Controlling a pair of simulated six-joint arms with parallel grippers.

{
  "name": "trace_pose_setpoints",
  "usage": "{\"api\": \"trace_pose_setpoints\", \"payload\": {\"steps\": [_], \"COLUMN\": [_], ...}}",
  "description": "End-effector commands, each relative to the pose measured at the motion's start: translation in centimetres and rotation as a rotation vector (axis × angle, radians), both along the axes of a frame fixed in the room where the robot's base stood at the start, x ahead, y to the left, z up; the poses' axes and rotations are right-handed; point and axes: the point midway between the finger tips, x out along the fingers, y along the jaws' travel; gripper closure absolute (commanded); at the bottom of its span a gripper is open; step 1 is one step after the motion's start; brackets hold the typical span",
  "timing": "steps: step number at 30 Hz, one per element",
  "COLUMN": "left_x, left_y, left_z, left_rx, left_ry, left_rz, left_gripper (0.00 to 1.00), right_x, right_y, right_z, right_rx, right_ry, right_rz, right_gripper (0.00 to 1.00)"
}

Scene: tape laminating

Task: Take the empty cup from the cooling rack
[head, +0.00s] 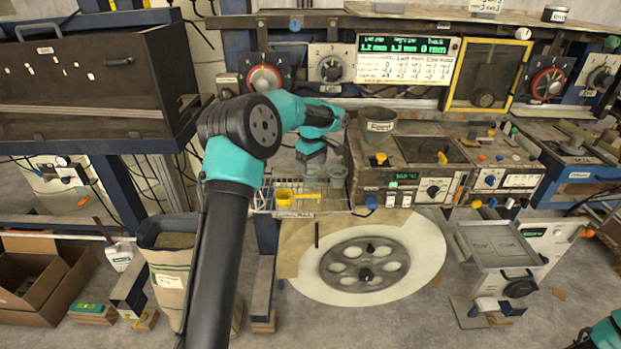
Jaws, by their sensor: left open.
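The cooling rack (294,214) is a wire shelf with a label on its front edge, left of the machine bench. A grey cup (338,178) stands upright at the rack's right side. Its inside is too small to read. A yellow scoop-like piece (284,197) lies at the front left of the rack. My left gripper (312,168) points down over the back of the rack, just left of the grey cup, open. What lies directly beneath its fingers is partly hidden. Only a teal part of my right arm shows at the bottom right corner; its gripper is out of view.
A grey feed pot (378,122) stands on the machine bench (372,180) right of the rack. A large round plate with a spoked wheel (364,265) lies below. A sack-like bin (170,262) stands on the left. The air in front of the rack is clear.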

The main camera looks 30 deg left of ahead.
Motion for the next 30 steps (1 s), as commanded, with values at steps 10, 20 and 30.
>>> {"api": "trace_pose_setpoints", "payload": {"steps": [10, 20, 30], "left_x": [-0.1, -0.1, -0.1], "left_y": [0.4, 0.3, 0.3], "left_z": [-4.2, -5.1, -5.0], "left_rx": [0.000, -0.001, -0.001], "left_ry": [0.002, 0.000, -0.001], "left_rz": [0.000, -0.001, -0.001], "left_gripper": [0.17, 0.17, 0.23], "right_x": [0.0, 0.0, 0.0], "right_y": [0.0, 0.0, 0.0], "right_z": [0.0, 0.0, 0.0], "right_rx": [0.000, 0.000, 0.000], "right_ry": [0.000, 0.000, 0.000], "right_rz": [0.000, 0.000, 0.000], "right_gripper": [0.57, 0.57, 0.57]}}
